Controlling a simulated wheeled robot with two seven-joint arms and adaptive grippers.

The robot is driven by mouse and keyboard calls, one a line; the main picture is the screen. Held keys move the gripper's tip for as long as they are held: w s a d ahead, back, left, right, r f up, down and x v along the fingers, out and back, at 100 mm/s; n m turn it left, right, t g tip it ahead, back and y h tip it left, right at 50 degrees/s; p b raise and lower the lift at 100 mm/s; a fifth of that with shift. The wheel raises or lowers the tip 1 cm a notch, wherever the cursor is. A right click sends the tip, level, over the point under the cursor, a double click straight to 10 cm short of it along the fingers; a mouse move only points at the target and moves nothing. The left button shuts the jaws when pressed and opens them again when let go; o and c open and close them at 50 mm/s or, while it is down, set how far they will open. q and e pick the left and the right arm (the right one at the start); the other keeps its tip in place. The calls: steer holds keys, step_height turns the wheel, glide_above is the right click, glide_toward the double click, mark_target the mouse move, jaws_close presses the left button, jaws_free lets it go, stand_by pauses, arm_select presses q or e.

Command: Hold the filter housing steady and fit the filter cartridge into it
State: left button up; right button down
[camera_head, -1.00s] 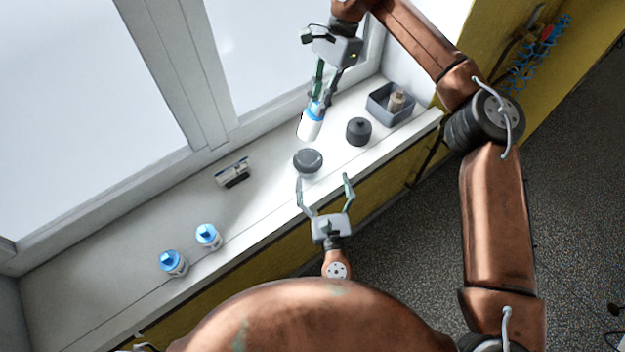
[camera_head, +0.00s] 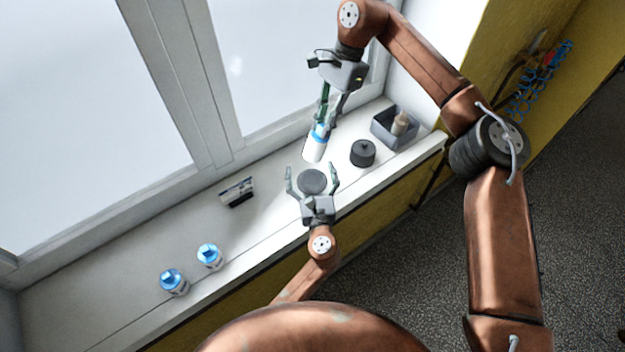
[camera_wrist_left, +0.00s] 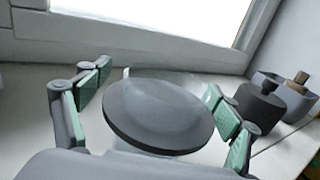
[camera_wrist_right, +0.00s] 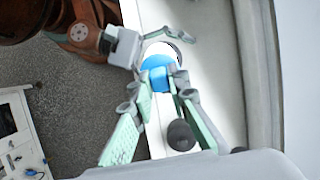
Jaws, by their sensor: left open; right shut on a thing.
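The filter housing (camera_head: 312,182) has a dark grey round top and stands on the white sill. In the left wrist view the housing (camera_wrist_left: 160,112) sits between the fingers. My left gripper (camera_head: 312,171) is open, one finger on each side of it; I cannot tell whether they touch it. My right gripper (camera_head: 327,120) is shut on the filter cartridge (camera_head: 315,147), a white cylinder with a blue end. The cartridge is tilted, a little behind the housing in the head view and apart from it. In the right wrist view its blue end (camera_wrist_right: 160,78) shows between the fingers.
A dark lidded pot (camera_head: 362,153) and a grey bin (camera_head: 384,137) with a small tan object stand to the right. The window is behind.

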arm_select(q)
steer(key=shift+w, duration=0.35)
steer(key=shift+c, duration=0.3)
steer(key=c, duration=1.4)
steer(key=shift+c, duration=0.9)
